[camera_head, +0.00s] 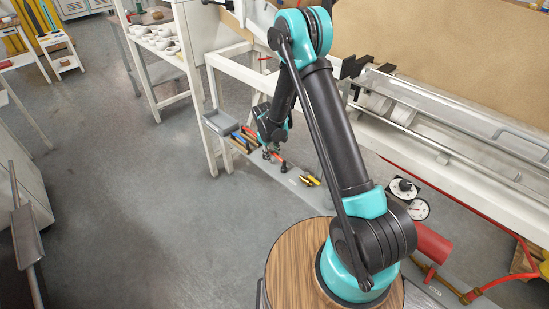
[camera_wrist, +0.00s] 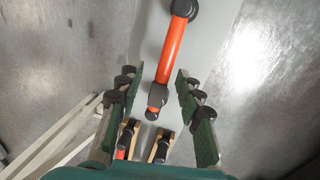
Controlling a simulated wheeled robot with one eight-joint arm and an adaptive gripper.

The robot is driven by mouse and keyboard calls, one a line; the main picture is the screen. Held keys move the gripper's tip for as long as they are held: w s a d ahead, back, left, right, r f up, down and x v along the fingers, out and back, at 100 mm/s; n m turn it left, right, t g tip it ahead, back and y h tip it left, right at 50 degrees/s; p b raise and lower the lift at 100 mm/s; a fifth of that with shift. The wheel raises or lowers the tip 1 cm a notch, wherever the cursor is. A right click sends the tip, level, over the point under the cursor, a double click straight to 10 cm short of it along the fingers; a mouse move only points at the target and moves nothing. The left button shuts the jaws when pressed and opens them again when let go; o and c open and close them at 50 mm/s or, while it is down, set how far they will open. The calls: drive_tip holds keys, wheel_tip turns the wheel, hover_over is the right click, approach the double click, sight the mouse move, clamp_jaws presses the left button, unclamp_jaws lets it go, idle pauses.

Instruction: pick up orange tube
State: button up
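The orange tube (camera_wrist: 171,50) has black ends and lies on a grey strip. In the wrist view it runs slantwise from top centre down toward the middle. My gripper (camera_wrist: 160,72) is open, with its two green-padded fingers on either side of the tube's lower part in that view. I cannot tell whether the fingers are level with the tube or above it. In the head view my gripper (camera_head: 270,151) points down over a narrow shelf, and a small orange-red piece (camera_head: 280,161) shows just beside it.
Two tools with tan and black parts (camera_wrist: 145,140) lie below the tube in the wrist view. On the shelf, yellow-handled tools (camera_head: 310,180) lie to the right, and several tools (camera_head: 243,139) and a grey tray (camera_head: 220,122) to the left. White frame legs (camera_head: 224,150) stand close by.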

sight(272, 152)
drive_tip(key=shift+c, duration=0.4)
clamp_jaws()
wheel_tip(272, 152, up, 20)
idle(0.5)
drive_tip(key=shift+r, duration=2.05)
drive_tip(key=shift+a, duration=0.1)
